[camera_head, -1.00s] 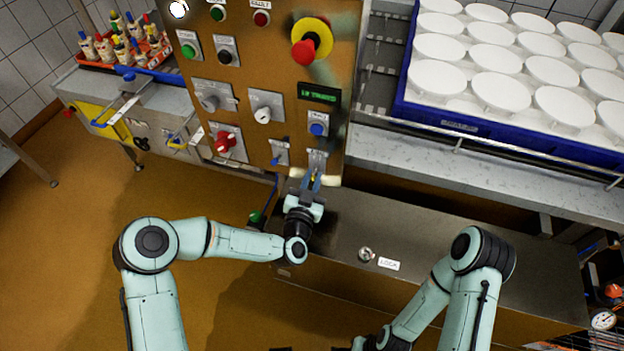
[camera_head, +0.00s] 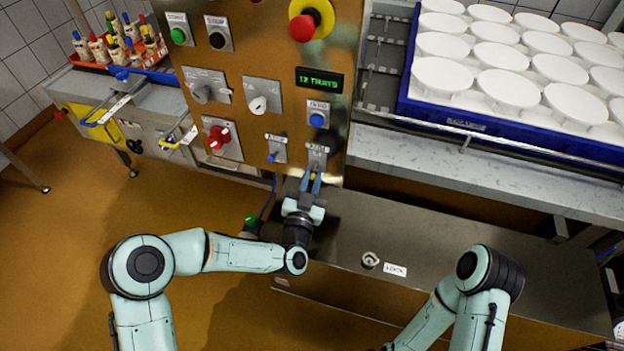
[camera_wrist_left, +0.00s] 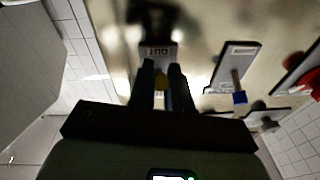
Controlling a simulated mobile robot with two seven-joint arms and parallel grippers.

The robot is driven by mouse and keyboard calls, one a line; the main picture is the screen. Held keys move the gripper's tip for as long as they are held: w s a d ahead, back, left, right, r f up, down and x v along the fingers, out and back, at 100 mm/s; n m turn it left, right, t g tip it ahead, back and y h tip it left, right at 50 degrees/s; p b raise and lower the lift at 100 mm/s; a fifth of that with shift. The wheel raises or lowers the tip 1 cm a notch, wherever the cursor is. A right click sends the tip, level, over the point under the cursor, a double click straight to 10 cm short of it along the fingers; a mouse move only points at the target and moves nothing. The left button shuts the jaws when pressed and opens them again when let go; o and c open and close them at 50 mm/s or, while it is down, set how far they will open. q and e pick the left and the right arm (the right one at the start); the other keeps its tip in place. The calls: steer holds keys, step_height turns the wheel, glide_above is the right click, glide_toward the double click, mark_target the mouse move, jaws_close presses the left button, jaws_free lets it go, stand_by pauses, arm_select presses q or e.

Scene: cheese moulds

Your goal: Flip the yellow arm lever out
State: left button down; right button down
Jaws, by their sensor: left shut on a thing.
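The yellow arm lever (camera_head: 312,176) is a small yellow-tipped lever below a grey labelled plate (camera_head: 317,156) at the lower edge of the brass-coloured panel. My left gripper (camera_head: 311,183) comes up from below and is shut on it. My right gripper is out of view; only part of that arm shows at lower right.
A blue-tipped lever (camera_head: 272,157) is close left of the held one; a blue button (camera_head: 317,119) is above. A red knob (camera_head: 219,138) and a red emergency stop (camera_head: 305,22) are on the panel. A steel ledge (camera_head: 440,235) lies below. A blue tray (camera_head: 455,125) of white moulds stands right.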

arm_select(q)
steer(key=c, duration=1.1)
jaws_free()
steer(key=b+v, duration=0.1)
steer(key=v, duration=1.2)
steer(key=shift+s, duration=0.2)
